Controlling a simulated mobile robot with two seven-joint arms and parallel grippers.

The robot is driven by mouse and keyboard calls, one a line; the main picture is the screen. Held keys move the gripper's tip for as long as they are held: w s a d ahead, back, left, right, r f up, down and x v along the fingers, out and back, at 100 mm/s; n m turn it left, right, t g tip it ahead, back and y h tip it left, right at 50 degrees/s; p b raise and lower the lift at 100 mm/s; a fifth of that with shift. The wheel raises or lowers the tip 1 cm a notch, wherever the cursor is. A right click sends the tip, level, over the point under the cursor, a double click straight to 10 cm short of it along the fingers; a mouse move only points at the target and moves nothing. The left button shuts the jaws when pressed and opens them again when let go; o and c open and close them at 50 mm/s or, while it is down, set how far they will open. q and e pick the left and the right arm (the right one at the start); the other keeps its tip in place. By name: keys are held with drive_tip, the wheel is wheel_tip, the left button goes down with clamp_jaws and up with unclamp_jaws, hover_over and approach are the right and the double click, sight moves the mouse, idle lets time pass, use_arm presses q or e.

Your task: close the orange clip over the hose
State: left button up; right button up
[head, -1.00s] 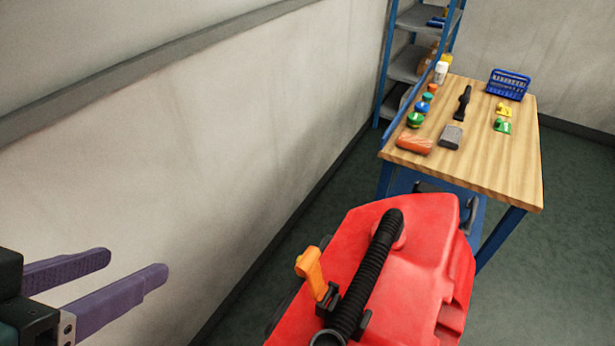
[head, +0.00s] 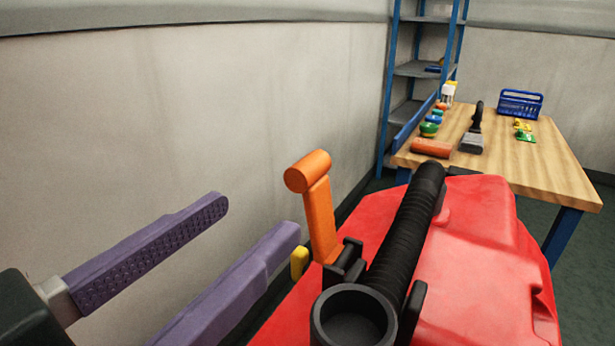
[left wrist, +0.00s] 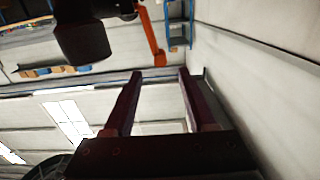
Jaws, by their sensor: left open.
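The orange clip (head: 320,215) stands upright and open on its black bracket, at the left side of the hose in the head view. It also shows in the left wrist view (left wrist: 152,35), beyond the fingertips. The black ribbed hose (head: 401,240) lies along the top of the red tank (head: 478,255), its open round end towards me. A dark rounded shape in the left wrist view (left wrist: 82,42) looks like the hose end. My left gripper (head: 255,218) is open and empty, its purple fingers to the left of the clip and apart from it. My right gripper is not in view.
A pale wall (head: 170,110) runs along the left, close to my left gripper. A blue-framed shelf (head: 418,69) stands at the back.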

sight(287, 187)
use_arm(q)
drive_tip(key=x, duration=0.9)
drive_tip(key=shift+w+d+r, duration=0.1)
clamp_jaws()
idle(1.2)
